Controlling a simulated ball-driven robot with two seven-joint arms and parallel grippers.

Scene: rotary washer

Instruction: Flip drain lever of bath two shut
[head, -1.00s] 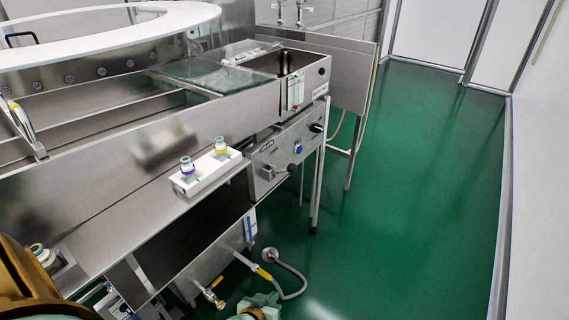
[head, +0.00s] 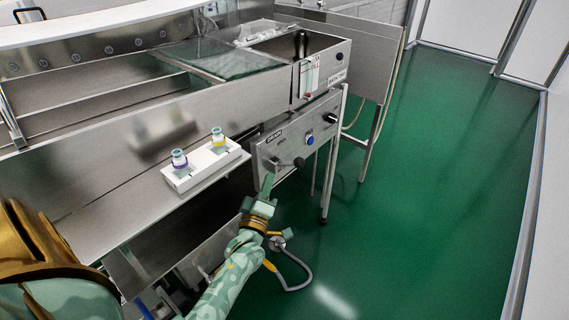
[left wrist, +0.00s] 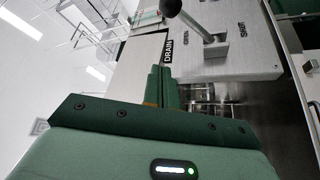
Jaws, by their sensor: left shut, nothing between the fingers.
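The drain lever (left wrist: 195,25) is a metal rod with a black ball knob, seen at the top of the left wrist view. It stands on a metal plate (left wrist: 245,60) marked OPEN and SHUT, beside a DRAIN label (left wrist: 168,48). The rod leans toward the OPEN side. In the head view its black knob (head: 299,162) shows low on the front panel (head: 272,150). My left gripper (head: 268,182) is shut and empty, just left of and below the knob, apart from it. Its closed fingers (left wrist: 160,85) point toward the plate. My right gripper is not in view.
A blue button (head: 310,140) and another black knob (head: 332,117) sit on the same panel. A white tray (head: 208,160) with two small bottles juts from the bench at left. A grey hose (head: 300,275) lies below. The green floor (head: 430,200) at right is clear.

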